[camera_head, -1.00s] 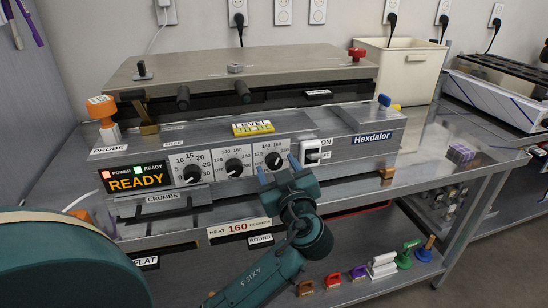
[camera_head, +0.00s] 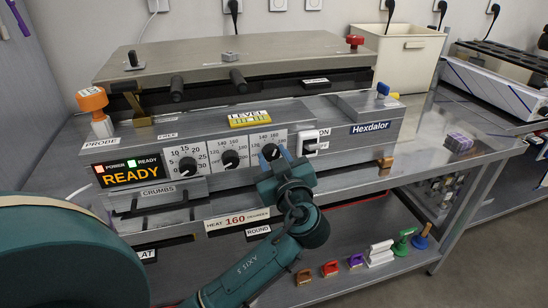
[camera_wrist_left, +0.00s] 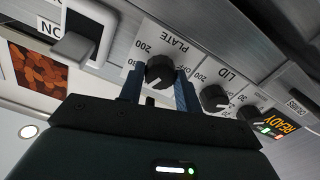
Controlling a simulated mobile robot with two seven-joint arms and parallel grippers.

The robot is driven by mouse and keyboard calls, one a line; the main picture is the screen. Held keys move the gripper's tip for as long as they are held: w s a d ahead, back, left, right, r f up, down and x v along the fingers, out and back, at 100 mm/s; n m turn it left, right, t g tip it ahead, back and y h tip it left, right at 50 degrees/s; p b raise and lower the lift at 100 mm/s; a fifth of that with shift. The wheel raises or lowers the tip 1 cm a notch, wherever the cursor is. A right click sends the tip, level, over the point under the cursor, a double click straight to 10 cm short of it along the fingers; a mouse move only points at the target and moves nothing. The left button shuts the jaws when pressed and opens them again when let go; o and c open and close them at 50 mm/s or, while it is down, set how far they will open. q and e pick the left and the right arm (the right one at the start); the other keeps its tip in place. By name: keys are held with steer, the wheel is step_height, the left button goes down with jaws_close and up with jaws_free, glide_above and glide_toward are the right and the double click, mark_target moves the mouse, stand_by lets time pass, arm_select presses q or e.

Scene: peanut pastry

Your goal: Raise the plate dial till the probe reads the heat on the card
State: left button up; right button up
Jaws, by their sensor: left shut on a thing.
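The plate dial (camera_wrist_left: 160,72) is a black knob beside the word PLATE on a white scale. In the head view it is the rightmost of three knobs, mostly covered by my left gripper (camera_head: 273,157). The left gripper's blue fingers stand either side of the knob in the left wrist view and are shut on it. The orange probe (camera_head: 92,102) stands upright at the machine's left end; its small white face is too small to read. The card (camera_head: 237,219) on the front edge reads HEAT 160 DEGREES. My right gripper is out of view.
The other knobs (camera_head: 187,166) (camera_head: 231,159) sit left of the gripper, near the READY display (camera_head: 128,173). A white switch (camera_head: 310,146) is close on its right. Several coloured stamps (camera_head: 380,253) stand on the lower shelf.

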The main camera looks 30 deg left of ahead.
arm_select(q)
steer(key=shift+c, duration=1.4)
